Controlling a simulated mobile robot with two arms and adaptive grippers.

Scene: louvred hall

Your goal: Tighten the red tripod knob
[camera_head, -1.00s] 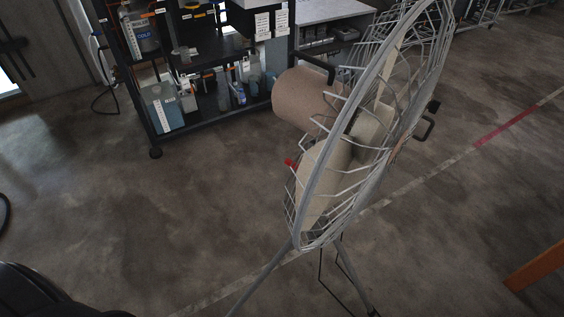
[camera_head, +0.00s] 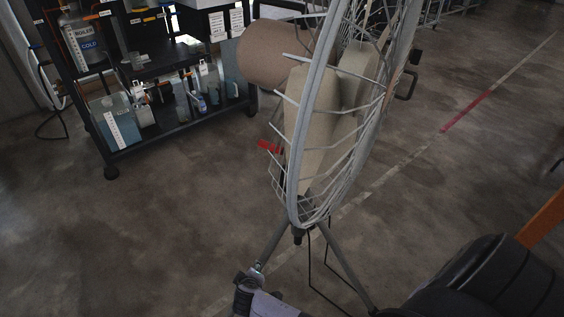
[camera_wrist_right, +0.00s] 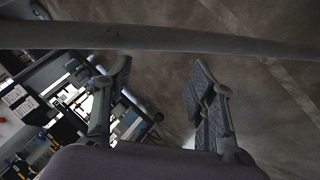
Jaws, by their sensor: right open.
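The red knob (camera_head: 270,147) shows as a small red shape at the left edge of the fan guard, partly behind its wires. The fan (camera_head: 312,130) stands on a grey tripod (camera_head: 343,262) with spread legs. What I take for my right gripper (camera_head: 258,270) is low at the bottom, beside or in front of the left tripod leg, well below the knob. In the right wrist view, the right gripper (camera_wrist_right: 162,75) is open with nothing between its fingers. A grey bar (camera_wrist_right: 160,38) crosses in front of it. The knob is not visible there. My left gripper is out of view.
A black shelf cart (camera_head: 160,125) with labelled containers stands at the back left. An orange beam (camera_head: 543,217) is at the right edge. Concrete floor (camera_head: 170,230) is open left of the tripod. A red floor stripe (camera_head: 466,110) lies beyond the fan.

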